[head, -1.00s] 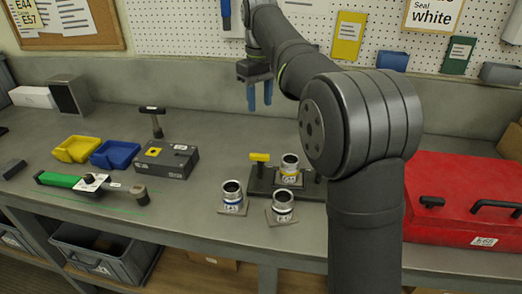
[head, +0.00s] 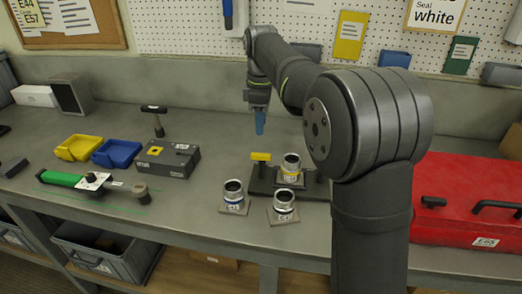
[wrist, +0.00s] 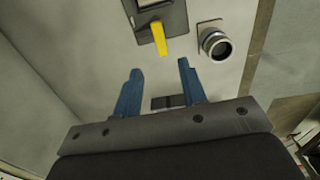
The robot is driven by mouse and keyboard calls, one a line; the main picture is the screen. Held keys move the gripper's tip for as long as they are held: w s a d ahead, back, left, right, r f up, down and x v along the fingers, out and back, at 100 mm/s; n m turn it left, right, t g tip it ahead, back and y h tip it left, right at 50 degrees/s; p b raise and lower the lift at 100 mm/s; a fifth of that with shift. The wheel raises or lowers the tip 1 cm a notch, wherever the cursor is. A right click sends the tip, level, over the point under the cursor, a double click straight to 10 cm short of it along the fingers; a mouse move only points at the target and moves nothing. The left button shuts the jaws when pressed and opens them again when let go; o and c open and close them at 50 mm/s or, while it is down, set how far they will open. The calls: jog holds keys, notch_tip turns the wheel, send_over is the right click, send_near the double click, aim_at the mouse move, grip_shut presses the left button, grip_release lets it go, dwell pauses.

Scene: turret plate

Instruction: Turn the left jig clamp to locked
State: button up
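The left jig clamp shows as a yellow handle (head: 261,157) at the left end of the dark jig plate (head: 262,186). The handle also shows in the wrist view (wrist: 160,38), sticking out past the dark plate's edge. A metal cylinder with a yellow band (head: 291,170) sits on the jig plate. The plate's right end is partly hidden by my arm. My gripper (head: 260,130) hangs above and behind the clamp, apart from it. In the wrist view my gripper (wrist: 159,68) is open and empty, with the yellow handle ahead of its blue fingertips.
Two more metal cylinders, one blue-banded (head: 233,196) and one dark-banded (head: 283,207), stand on small plates in front of the jig. A dark box (head: 168,158) lies left, a red toolbox (head: 460,205) right. The bench between box and jig is clear.

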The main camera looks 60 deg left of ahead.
aim_at(261, 154)
notch_tip(261, 154, down, 10)
jog(key=shift+f, duration=0.1)
dwell(0.4)
grip_shut()
